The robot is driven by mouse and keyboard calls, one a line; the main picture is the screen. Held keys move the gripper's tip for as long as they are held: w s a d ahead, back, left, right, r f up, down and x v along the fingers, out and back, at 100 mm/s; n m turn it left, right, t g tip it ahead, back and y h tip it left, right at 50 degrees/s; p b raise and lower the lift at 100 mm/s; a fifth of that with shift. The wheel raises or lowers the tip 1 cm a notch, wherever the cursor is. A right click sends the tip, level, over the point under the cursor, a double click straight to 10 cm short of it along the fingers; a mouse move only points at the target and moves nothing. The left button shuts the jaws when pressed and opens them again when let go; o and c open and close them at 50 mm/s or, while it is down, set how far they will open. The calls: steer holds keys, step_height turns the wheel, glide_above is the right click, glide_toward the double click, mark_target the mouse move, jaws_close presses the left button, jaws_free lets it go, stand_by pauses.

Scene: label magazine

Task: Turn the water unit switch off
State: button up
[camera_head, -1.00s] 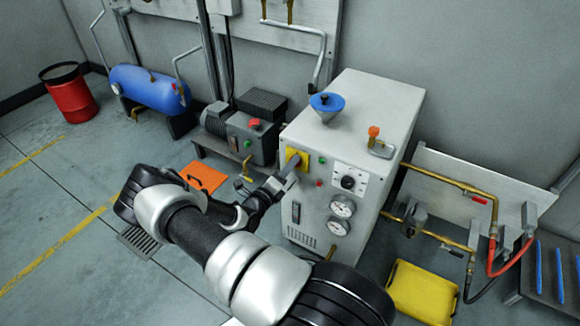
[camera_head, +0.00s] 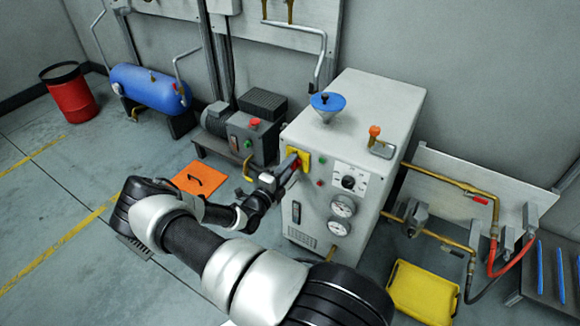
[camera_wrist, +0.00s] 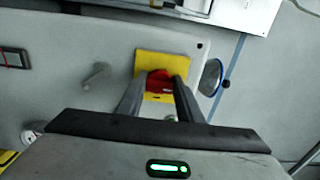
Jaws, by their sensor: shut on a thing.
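The water unit is the white cabinet (camera_head: 385,110) with a blue funnel on top. Its switch is a red handle on a yellow plate (camera_head: 305,158) at the upper left of the front panel. In the wrist view the red handle (camera_wrist: 160,77) sits in front of the yellow plate (camera_wrist: 165,62), between my two fingers. My gripper (camera_head: 292,166) is shut on the red handle. The fingers (camera_wrist: 162,85) hide part of the handle, so its exact angle is hard to tell.
The dial (camera_head: 348,182), two gauges (camera_head: 342,206) and small lamps are right of the switch. The blue funnel (camera_head: 327,103) and an orange-knobbed lever (camera_head: 375,132) stand on top. A motor unit (camera_head: 252,135) is close on the left. A yellow container (camera_head: 422,290) lies on the floor.

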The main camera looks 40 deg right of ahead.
steer(key=o, duration=1.1)
steer(key=p+v, duration=0.2)
steer(key=v, duration=1.5)
steer(key=shift+s+a+p, duration=0.2)
steer(key=shift+p, duration=0.1)
